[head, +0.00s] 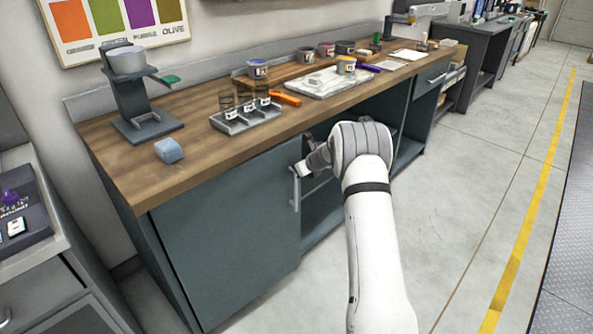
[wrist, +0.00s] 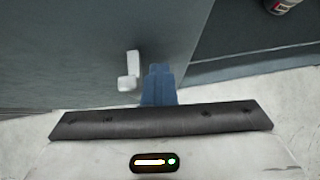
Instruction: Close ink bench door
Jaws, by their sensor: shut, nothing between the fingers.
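The ink bench (head: 185,150) has a wooden top and a grey-teal door (head: 225,225) at its left front. A pale upright bar handle (head: 295,190) is near the door's right edge. An open shelved compartment (head: 322,205) shows right of that edge; I cannot tell the door's exact angle. My gripper (head: 303,168) is at the door's right edge, by the handle's upper end. In the wrist view, the blue fingers of my gripper (wrist: 158,80) are shut and empty. The handle (wrist: 129,75) shows just left of them, apart in the picture; whether they touch the door is unclear.
The bench top holds a grey stand (head: 135,95), a blue block (head: 168,150), a jar tray (head: 245,118) and several ink tins. A grey cabinet (head: 40,230) stands at the left. The floor (head: 470,180) right of my arm is clear.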

